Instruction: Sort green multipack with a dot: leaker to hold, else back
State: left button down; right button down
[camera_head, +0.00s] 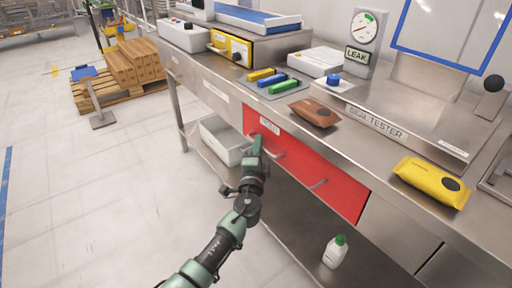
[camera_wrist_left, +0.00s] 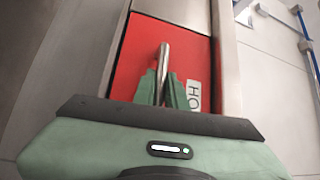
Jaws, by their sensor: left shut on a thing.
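My left gripper (camera_head: 257,147) is at the red drawer front (camera_head: 340,192) under the bench. In the left wrist view its green fingers (camera_wrist_left: 165,88) are shut on a metal bar handle (camera_wrist_left: 163,60) of the red front, beside a partly hidden label beginning "HO" (camera_wrist_left: 193,94). A brown pack with a dark dot (camera_head: 312,112) and a yellow pack with a dark dot (camera_head: 425,180) lie on the bench top. I see no green multipack. The seal tester (camera_head: 400,108) is at the back right, with a dial gauge (camera_head: 364,28) above a LEAK sign. My right gripper is not in view.
Yellow, blue and green (camera_head: 278,87) bars lie on a grey mat. A white bin (camera_head: 222,140) and a white bottle with a green cap (camera_head: 335,252) stand on the lower shelf. Boxes on a pallet (camera_head: 135,65) stand at the far left. The left floor is mostly clear.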

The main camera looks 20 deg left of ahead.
pick_arm(q)
jog(key=shift+d, duration=0.1)
jog(key=c, duration=1.7)
grip_release()
jog(key=shift+w, duration=0.1)
